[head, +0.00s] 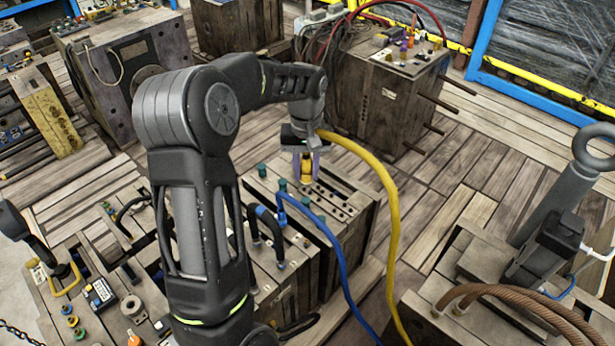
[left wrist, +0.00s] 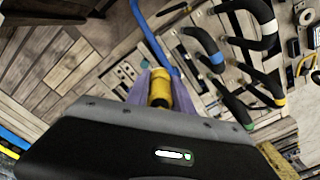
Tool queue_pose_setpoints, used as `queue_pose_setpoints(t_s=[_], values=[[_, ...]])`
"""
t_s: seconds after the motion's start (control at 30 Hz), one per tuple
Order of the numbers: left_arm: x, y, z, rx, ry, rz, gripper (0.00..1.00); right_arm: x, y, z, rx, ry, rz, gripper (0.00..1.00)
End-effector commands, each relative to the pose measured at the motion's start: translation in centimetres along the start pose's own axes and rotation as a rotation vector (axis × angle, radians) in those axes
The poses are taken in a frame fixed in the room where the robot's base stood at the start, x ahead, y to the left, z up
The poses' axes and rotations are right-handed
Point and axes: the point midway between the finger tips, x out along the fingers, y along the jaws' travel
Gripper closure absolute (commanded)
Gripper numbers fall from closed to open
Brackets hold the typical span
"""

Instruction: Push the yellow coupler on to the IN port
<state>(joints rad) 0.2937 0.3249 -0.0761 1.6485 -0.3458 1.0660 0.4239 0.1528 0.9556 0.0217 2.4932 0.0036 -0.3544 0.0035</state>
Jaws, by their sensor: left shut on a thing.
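My left gripper (head: 306,172) is shut on the yellow coupler (head: 307,165) above the top of the wooden-looking mould block (head: 345,215). In the left wrist view the coupler (left wrist: 158,88) shows between the purple fingers of my left gripper (left wrist: 158,82). The yellow hose (head: 390,205) arches from behind the gripper and down to the right. Teal-topped fittings (head: 262,169) stand on the block just left of the coupler. I cannot read an IN mark, nor tell whether the coupler touches a port. My right gripper is not in view.
A blue hose (head: 325,228) rises from the block close to the coupler; it also shows in the left wrist view (left wrist: 150,35). Dark bent hoses (head: 268,228) stand left of it. Another mould block (head: 385,95) stands behind.

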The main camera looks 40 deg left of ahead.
Motion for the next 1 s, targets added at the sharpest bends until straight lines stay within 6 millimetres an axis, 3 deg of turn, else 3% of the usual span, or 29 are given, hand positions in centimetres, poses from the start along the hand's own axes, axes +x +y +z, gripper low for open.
queue_pose_setpoints(t_s=[0.03,0.1,1.0], values=[[-0.2,-0.1,-0.6,-0.002,0.0,0.0,1.0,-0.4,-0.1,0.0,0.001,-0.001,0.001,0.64],[1.5,0.0,-0.4,0.0,-0.002,0.0,1.0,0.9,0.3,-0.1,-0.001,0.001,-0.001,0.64],[12.2,0.0,-0.4,0.001,0.0,0.0,1.0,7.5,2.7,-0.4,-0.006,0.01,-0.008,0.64]])
